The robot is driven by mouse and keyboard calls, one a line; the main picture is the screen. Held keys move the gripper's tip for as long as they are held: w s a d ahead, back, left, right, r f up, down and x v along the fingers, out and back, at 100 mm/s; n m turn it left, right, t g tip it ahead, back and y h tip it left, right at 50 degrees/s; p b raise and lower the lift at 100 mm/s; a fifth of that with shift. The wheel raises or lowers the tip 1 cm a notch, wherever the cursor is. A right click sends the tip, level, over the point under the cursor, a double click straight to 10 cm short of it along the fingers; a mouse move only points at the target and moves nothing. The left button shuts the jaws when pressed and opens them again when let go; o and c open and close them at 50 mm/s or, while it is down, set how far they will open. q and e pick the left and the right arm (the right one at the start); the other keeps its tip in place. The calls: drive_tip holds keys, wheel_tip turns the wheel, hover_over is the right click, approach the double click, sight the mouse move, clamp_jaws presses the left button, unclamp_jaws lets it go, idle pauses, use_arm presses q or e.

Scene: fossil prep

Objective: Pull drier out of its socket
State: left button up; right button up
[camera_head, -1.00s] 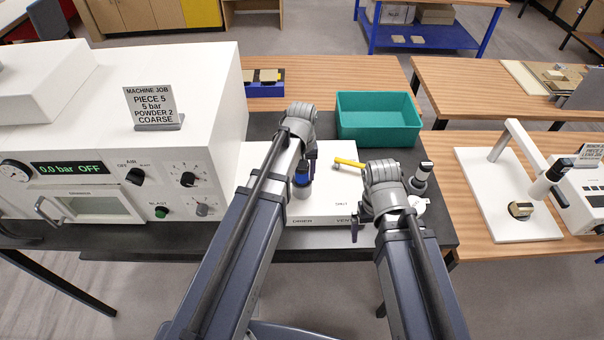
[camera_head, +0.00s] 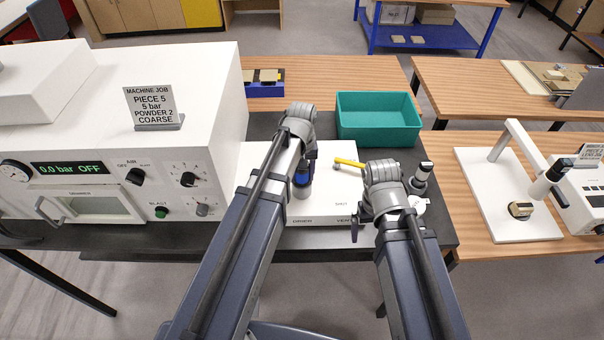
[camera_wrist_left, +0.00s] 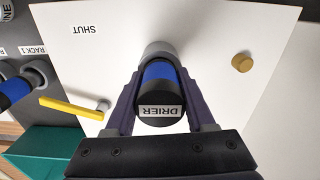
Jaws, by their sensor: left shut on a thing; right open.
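The drier (camera_wrist_left: 160,108) is a cylinder with a blue band and a black cap marked DRIER. It also shows in the head view (camera_head: 302,181), partly hidden by my left arm. My left gripper (camera_wrist_left: 160,90) is shut on it, one finger on each side. Beyond the blue band is a round grey socket (camera_wrist_left: 158,48) on the white panel. The drier's far end lies toward this socket; I cannot tell how deep it sits. My right gripper (camera_head: 362,212) is open, near the panel's right part.
A yellow lever (camera_head: 349,162) sticks out on the panel near the SHUT label. A rack with another blue and black cylinder (camera_wrist_left: 14,88) stands beside the panel. A teal bin (camera_head: 378,122) is behind, and the white blasting cabinet (camera_head: 120,110) is to the left.

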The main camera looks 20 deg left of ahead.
use_arm(q)
clamp_jaws()
drive_tip(key=shift+r, duration=0.15)
drive_tip(key=shift+r+p, duration=0.45)
drive_tip(key=shift+p, duration=0.15)
drive_tip(key=shift+r, duration=0.1)
drive_tip(key=shift+r+p, duration=3.95)
drive_tip(key=shift+p, duration=0.1)
